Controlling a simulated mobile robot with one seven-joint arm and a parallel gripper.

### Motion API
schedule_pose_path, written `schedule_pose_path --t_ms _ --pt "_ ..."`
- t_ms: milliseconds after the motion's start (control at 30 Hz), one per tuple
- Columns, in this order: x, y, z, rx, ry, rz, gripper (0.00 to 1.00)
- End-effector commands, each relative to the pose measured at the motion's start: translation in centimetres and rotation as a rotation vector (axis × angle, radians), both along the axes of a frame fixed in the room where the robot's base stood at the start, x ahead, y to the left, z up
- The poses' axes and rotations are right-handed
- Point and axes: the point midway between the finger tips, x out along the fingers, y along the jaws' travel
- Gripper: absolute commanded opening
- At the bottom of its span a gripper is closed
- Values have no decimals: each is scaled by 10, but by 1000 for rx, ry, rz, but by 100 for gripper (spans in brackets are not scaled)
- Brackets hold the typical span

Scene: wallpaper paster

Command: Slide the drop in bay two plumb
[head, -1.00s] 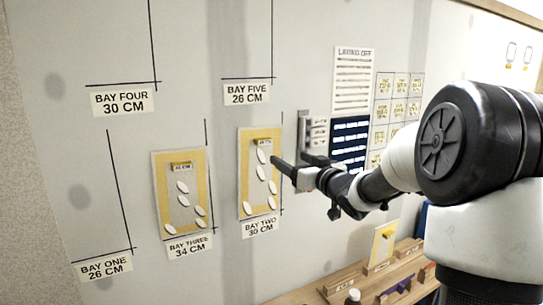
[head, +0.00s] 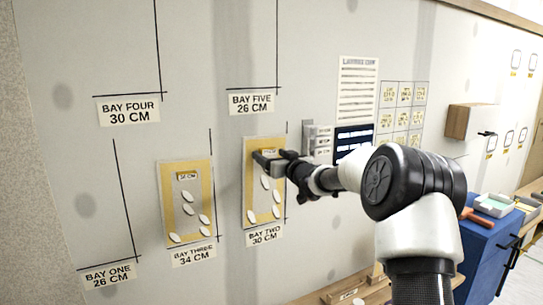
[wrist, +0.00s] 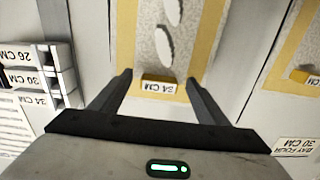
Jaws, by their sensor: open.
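The bay two drop (head: 249,205) is a yellow-bordered, grey-centred strip with several white ovals, flat on the wall above the bay two sign (head: 265,236). A dark plumb line (head: 287,130) runs close along its right edge; I cannot tell whether the two are parallel. In the wrist view, turned about upside down, the drop (wrist: 206,35) has a yellow tab (wrist: 159,78) with a white label that seems to read 34 CM. My gripper (head: 266,160) is open at the drop's top; in the wrist view its fingers (wrist: 160,80) stand either side of the tab, apart from it.
The bay three drop (head: 165,200) hangs to the left. A small rack of length labels (head: 318,140) and a dark panel (head: 354,138) are right of bay two. A wooden box (head: 468,121) juts from the wall farther right, above a blue cabinet (head: 485,250).

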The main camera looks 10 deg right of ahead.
Motion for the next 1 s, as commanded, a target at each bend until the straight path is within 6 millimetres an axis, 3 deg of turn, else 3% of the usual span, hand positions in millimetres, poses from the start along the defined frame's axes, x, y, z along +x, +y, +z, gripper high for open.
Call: schedule_pose_path --t_ms 267,533,1000 --pt "1 0 0 0 0 0 67" --pt "1 0 0 0 0 -1 22" --pt "1 1 0 -10 -4 0 22"
